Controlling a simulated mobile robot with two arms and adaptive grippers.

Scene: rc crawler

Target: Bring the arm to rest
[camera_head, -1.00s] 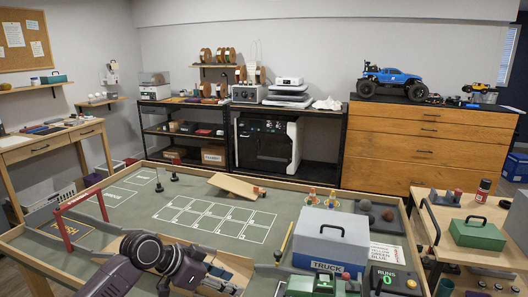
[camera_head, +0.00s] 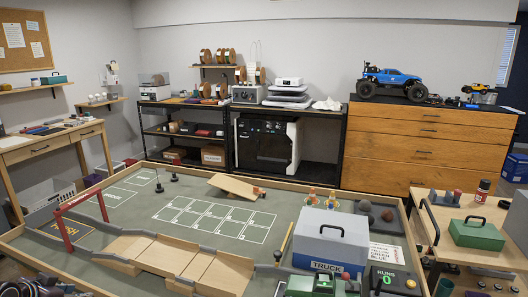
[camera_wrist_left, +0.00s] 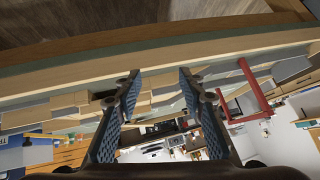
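My left gripper (camera_wrist_left: 158,88) shows in the left wrist view, with its two blue-padded fingers apart and nothing between them. The wrist view looks tilted, with the table's wooden rim (camera_wrist_left: 80,76) across it beyond the fingers and the red gate (camera_wrist_left: 253,90) to the right. In the head view, only dark parts of my left arm show at the bottom left corner; its fingers are not visible there. My right gripper is in neither view.
The green-topped table (camera_head: 130,213) fills the foreground. On it stand a red gate (camera_head: 75,205), a wooden bridge (camera_head: 180,258), a small ramp (camera_head: 235,187) and a grey-and-blue TRUCK box (camera_head: 330,243). A blue truck (camera_head: 389,80) sits on the drawer cabinet.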

